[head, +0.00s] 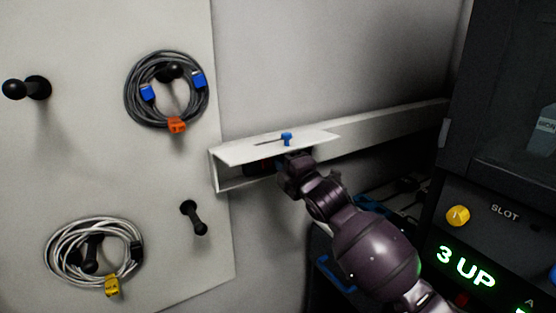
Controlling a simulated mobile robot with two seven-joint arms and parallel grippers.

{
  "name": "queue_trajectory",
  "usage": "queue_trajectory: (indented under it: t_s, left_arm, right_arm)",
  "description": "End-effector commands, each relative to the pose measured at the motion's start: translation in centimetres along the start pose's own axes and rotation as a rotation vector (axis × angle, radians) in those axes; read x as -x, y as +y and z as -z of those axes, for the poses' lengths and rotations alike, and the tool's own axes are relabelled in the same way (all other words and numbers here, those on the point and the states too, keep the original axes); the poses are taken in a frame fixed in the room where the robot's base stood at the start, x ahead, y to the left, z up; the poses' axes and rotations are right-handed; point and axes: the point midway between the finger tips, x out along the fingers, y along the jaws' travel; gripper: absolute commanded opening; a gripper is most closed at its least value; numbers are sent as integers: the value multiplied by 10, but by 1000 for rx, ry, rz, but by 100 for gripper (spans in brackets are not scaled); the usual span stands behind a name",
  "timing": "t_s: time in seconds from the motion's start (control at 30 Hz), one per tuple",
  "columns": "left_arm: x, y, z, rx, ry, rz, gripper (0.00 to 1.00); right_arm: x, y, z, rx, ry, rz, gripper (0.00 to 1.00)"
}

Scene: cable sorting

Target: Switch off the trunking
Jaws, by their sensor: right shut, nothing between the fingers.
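The white trunking (375,127) runs along the wall from the pegboard panel to the dark cabinet. Its lid (250,150) at the left end is raised and sticks outward, with a small blue knob (287,138) on it. Under the lid the trunking is open, and a dark item with a hint of red (262,165) shows inside, partly hidden. My right gripper (288,172) is at the opening just under the lid, shut and empty. Its fingertips are partly hidden, so I cannot tell whether they touch anything. My left gripper is not in view.
A pale panel (80,180) at left carries black pegs, a grey cable coil (129,100) with blue plugs, and a white coil (52,262) with a yellow tag. A dark cabinet (490,180) with a yellow knob (458,215) and a green "3 UP" display stands at right.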

Motion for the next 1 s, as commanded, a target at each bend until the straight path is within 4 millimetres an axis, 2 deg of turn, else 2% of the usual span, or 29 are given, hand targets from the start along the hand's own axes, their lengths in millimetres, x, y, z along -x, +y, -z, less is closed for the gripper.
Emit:
queue_trajectory:
  t_s: [0.03,0.2,0.43,0.63,1.0]
  left_arm:
    - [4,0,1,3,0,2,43]
    - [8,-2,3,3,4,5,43]
    - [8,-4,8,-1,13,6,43]
    - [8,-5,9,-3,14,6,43]
    - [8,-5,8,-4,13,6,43]
  right_arm:
    - [11,5,0,2,-1,-2,0]
    - [43,11,0,2,0,0,0]
    - [74,16,0,0,0,1,0]
    - [85,18,0,-2,0,2,0]
    - [85,17,0,-9,0,2,0]
